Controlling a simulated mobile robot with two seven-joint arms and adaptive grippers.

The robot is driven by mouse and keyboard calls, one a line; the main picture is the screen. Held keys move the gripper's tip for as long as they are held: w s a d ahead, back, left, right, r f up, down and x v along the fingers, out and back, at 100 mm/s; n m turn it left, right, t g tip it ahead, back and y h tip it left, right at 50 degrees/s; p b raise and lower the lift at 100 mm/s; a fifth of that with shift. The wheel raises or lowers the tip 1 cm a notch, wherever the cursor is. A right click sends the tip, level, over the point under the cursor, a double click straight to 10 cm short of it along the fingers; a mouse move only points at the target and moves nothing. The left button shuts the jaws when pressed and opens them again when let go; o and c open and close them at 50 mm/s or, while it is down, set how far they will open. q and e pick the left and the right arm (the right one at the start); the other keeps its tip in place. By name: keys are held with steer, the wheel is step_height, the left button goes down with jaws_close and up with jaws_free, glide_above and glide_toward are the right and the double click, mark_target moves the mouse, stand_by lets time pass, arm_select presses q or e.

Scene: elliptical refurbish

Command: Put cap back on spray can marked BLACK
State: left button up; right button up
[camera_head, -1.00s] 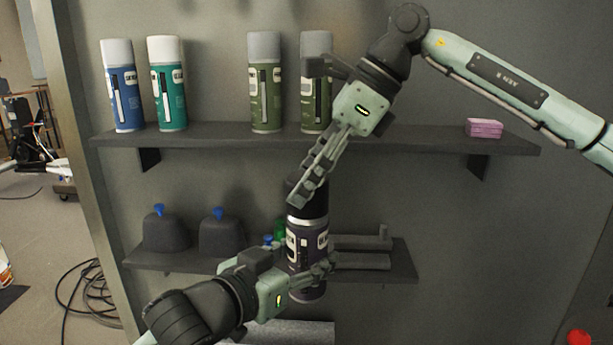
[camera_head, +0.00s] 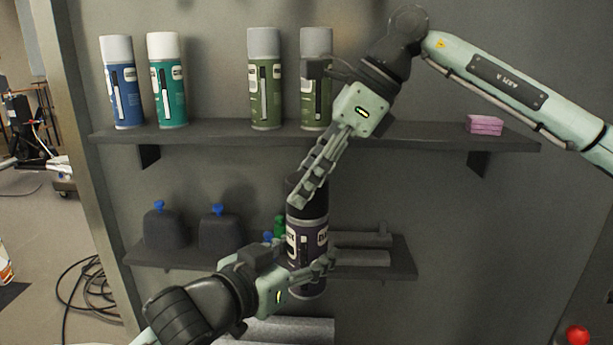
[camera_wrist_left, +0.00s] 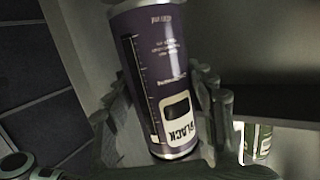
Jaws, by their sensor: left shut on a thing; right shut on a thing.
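The spray can (camera_head: 307,232) is dark purple and upright, and its label reads BLACK in the left wrist view (camera_wrist_left: 158,75). My left gripper (camera_head: 305,264) is shut around the can's lower body and holds it in front of the lower shelf. The black cap (camera_head: 294,186) is at the can's top, partly hidden by my right gripper (camera_head: 311,192), which is shut on it from above. Cap and can are in line and appear to meet. I cannot tell whether the cap is fully seated.
The upper shelf (camera_head: 400,138) holds a blue can (camera_head: 121,85), a teal can (camera_head: 167,85), two green cans (camera_head: 265,85) and a pink block (camera_head: 484,125). The lower shelf (camera_head: 400,268) holds dark containers with blue tops (camera_head: 163,230) and grey rods (camera_head: 362,258).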

steer(key=shift+f, duration=0.25)
steer(key=o, duration=0.8)
steer(key=shift+o, duration=0.4)
steer(key=o, duration=0.4)
steer(key=shift+o, duration=0.2)
steer(key=shift+r, duration=0.1)
steer(key=v, duration=0.7)
stand_by(0.4)
steer(key=shift+x, duration=3.2)
